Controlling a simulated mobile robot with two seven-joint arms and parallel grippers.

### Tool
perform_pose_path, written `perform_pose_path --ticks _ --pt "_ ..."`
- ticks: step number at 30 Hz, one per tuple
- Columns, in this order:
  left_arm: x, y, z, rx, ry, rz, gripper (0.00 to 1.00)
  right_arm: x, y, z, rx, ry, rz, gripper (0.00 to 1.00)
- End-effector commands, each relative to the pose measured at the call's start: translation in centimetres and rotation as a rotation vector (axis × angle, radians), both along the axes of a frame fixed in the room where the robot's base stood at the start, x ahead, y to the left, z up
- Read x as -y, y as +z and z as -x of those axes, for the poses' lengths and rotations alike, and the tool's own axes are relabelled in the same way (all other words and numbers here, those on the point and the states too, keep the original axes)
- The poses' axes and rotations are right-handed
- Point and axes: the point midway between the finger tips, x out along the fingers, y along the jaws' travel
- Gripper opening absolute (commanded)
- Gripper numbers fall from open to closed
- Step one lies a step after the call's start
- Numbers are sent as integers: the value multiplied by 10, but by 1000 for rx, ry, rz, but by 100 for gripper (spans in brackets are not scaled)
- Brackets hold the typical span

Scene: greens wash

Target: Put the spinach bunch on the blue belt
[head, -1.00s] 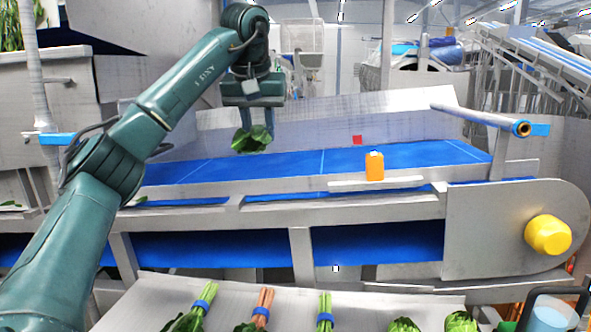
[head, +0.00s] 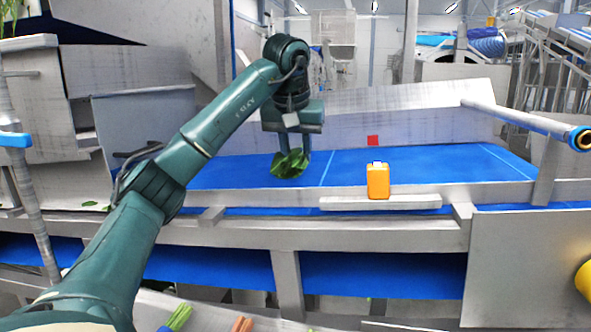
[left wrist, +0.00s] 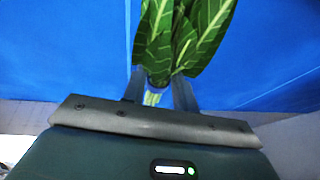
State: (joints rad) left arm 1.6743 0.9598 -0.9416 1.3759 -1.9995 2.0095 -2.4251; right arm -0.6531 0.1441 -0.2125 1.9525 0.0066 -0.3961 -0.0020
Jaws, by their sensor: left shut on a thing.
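The spinach bunch (head: 290,164) has dark green leaves and hangs below my left gripper (head: 292,150) in the head view. My left gripper is shut on it. In the left wrist view the bunch's leaves (left wrist: 185,35) spread away from the fingers (left wrist: 160,92), and its pale stems sit between them. The blue belt (head: 420,163) lies behind and under the bunch. I cannot tell whether the leaves touch the belt. My right gripper is not in view.
An orange container (head: 378,181) stands on a small ledge (head: 345,203) at the belt's near edge. A metal rail (head: 520,118) juts in at the right. Other bunches (head: 178,318) lie on a pale tray at the bottom. The belt right of my gripper is clear.

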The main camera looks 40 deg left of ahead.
Motion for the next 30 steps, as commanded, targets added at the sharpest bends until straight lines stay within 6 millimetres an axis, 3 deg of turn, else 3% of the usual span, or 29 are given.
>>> perform_pose_path --ticks 12,22,23,30 --pt "-1 -38 1 0 2 0 5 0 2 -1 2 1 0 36" --pt "-1 -40 0 2 2 0 5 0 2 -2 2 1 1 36" --pt "-1 -40 0 1 2 0 29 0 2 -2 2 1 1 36" --pt "0 -40 0 1 2 0 49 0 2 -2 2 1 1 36"
